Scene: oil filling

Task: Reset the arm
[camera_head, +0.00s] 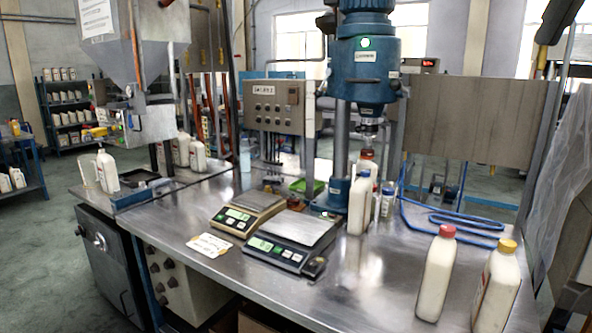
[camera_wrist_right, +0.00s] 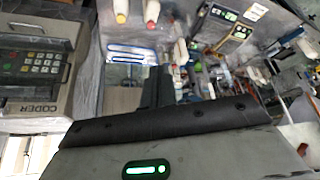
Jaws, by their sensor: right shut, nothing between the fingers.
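My right gripper (camera_head: 556,22) shows as a dark shape at the top right edge of the head view, raised well above the steel workbench (camera_head: 355,275). In the right wrist view its dark fingers (camera_wrist_right: 158,86) stand together in the middle, shut and with nothing between them. It is apart from everything on the bench. My left gripper is in neither view.
White bottles with a red cap (camera_head: 437,275) and a yellow cap (camera_head: 497,290) stand at the bench's front right. Two scales (camera_head: 290,240) sit mid-bench before a blue press (camera_head: 362,60). A coder machine (camera_wrist_right: 36,70) shows in the wrist view. The bench's front middle is clear.

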